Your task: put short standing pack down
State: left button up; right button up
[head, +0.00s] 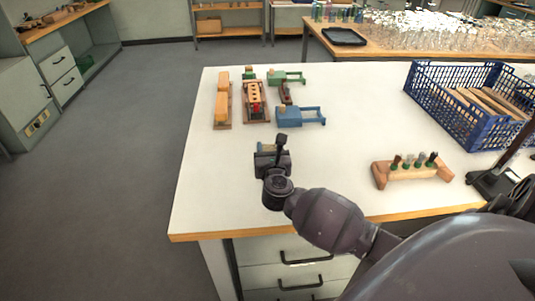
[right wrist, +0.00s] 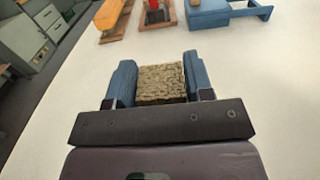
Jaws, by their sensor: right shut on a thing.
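My right gripper (head: 268,148) is over the front left part of the white table (head: 350,130). In the right wrist view its two blue fingers (right wrist: 160,80) are shut on a tan, rough-textured bristle pack (right wrist: 163,84), one finger on each side. In the head view the pack is mostly hidden by the gripper. I cannot tell whether the pack touches the table top or is held just above it. My left gripper is not in view.
Beyond the gripper are a blue fixture (head: 288,117), a wooden holder with holes (head: 255,97), a long wooden piece (head: 222,100) and a green fixture (head: 285,77). To the right are a wooden block with several tufts (head: 410,170) and a blue crate (head: 460,118). The table's middle is clear.

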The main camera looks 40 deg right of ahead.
jog(key=shift+f, duration=0.6)
jog(key=shift+f, duration=0.25)
jog(key=o, duration=0.9)
jog(key=shift+r, duration=0.1)
